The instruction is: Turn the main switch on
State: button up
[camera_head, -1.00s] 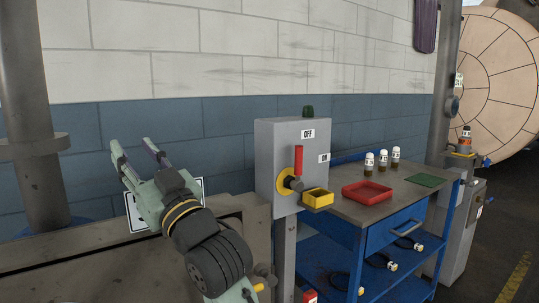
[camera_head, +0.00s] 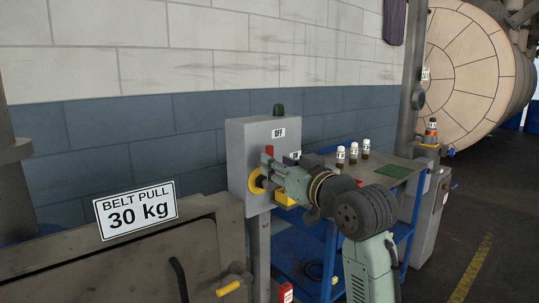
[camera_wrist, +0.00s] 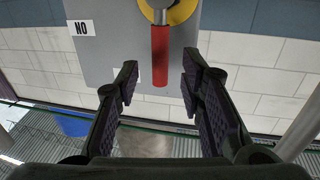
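The grey switch box (camera_head: 240,145) stands on a post, with an OFF label (camera_head: 279,133) near its top. Its switch has a yellow round plate (camera_head: 255,183) and a red handle, which is mostly hidden by my gripper (camera_head: 264,170) in the head view. In the wrist view the red handle (camera_wrist: 160,58) reaches from the yellow plate (camera_wrist: 180,10) toward the gap of my gripper (camera_wrist: 160,84). The fingers are open, one on each side of it, with gaps visible. The ON label (camera_wrist: 82,28) appears upside down there. The handle points up, toward OFF.
A blue trolley (camera_head: 330,235) with small bottles (camera_head: 353,152) and a green mat (camera_head: 394,170) stands right of the box, partly behind my arm. A grey machine with a BELT PULL 30 kg sign (camera_head: 136,209) is at left. The floor at right is clear.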

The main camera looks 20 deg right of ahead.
jog(key=w, duration=0.4)
jog(key=shift+w+a+p, duration=0.35)
jog(key=shift+w+p, duration=0.05)
grip_shut()
dwell(0.5)
